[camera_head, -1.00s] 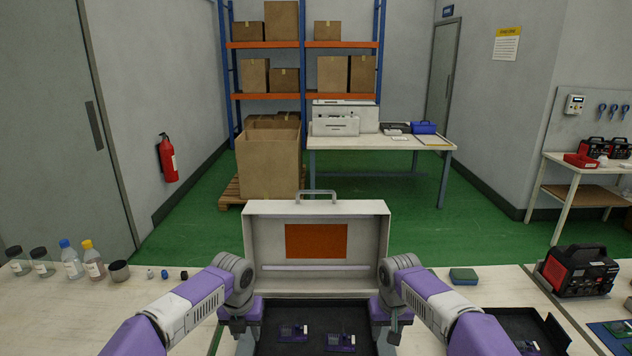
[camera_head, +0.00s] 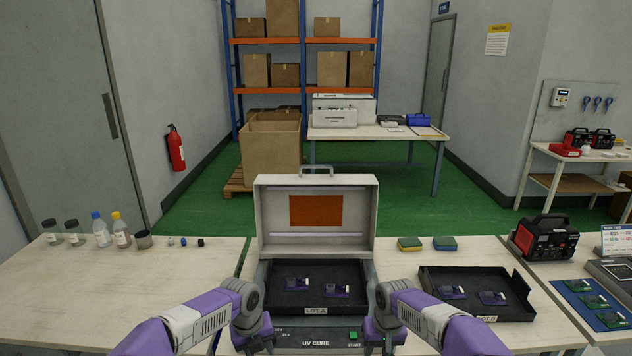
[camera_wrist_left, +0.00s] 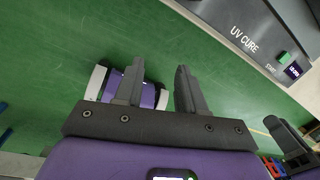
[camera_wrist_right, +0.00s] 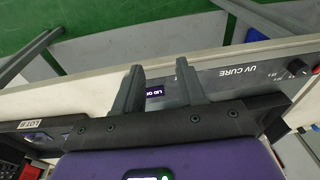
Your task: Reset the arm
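My left gripper (camera_head: 262,344) hangs at the front edge of the UV cure box, low in the head view. In the left wrist view its fingers (camera_wrist_left: 158,72) are apart with nothing between them, over green floor. My right gripper (camera_head: 376,344) hangs by the box's front right corner. In the right wrist view its fingers (camera_wrist_right: 160,68) are also apart and empty, near the front panel. The UV cure box (camera_head: 318,338) has its lid (camera_head: 270,214) raised. Inside lies the black LOT A tray (camera_head: 316,268) with two purple boards (camera_head: 299,284).
The black LOT B tray (camera_head: 470,275) with two boards stands on the right bench beside my right arm. Two sponges (camera_head: 410,243) lie behind it. Bottles (camera_head: 101,230) and small vials stand on the left bench. A red-and-black device (camera_head: 545,238) stands at right.

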